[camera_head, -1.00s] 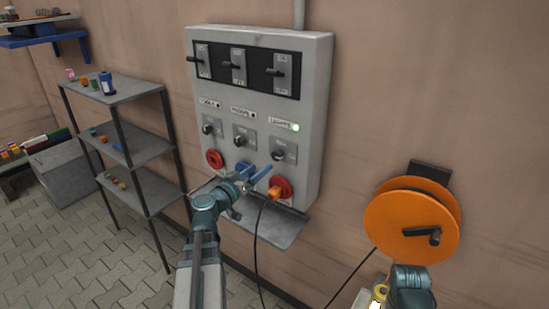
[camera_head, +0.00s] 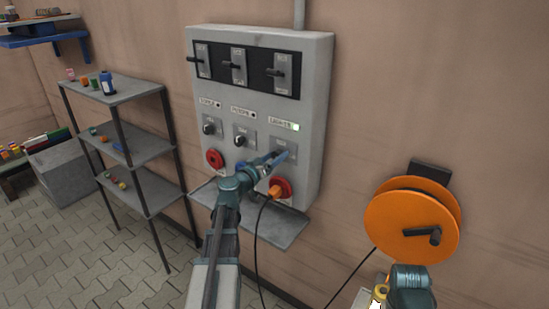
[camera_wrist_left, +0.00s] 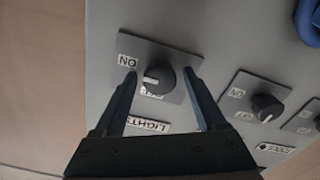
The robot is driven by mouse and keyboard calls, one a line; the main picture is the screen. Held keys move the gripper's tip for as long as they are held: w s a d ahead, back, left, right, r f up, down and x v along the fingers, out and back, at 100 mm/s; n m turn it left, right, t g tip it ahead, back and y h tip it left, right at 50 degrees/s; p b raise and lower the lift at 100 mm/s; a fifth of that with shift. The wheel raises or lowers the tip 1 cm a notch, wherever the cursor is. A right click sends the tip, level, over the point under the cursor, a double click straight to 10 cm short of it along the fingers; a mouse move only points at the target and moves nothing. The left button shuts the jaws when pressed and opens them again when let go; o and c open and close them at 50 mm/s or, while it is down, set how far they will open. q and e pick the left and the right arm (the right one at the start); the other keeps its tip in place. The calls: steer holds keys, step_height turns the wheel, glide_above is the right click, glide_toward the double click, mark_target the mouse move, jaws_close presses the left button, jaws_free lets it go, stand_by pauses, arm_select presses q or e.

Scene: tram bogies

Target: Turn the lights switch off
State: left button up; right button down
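The lights switch is a black rotary knob with a white pointer mark on a grey plate, seen in the left wrist view (camera_wrist_left: 158,80). Its pointer is on the ON label side. In the head view my left gripper (camera_head: 279,157) covers the knob. The wrist view shows the left gripper (camera_wrist_left: 161,74) open, one finger on each side of the knob; I cannot tell whether they touch it.
An orange plug (camera_head: 275,191) sits in the right red socket. An orange cable reel (camera_head: 400,228) is on the wall at right; shelves (camera_head: 145,87) stand left.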

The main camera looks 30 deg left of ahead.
arm_select(q)
jaws_close()
steer(key=shift+n, duration=0.3)
steer(key=n, duration=0.3)
steer(key=shift+n, duration=0.4)
steer(key=n, duration=0.4)
steer(key=shift+n, duration=0.3)
steer(key=n, duration=0.4)
steer(key=shift+n, duration=0.3)
steer(key=shift+f+n, duration=0.1)
steer(key=shift+n, duration=2)
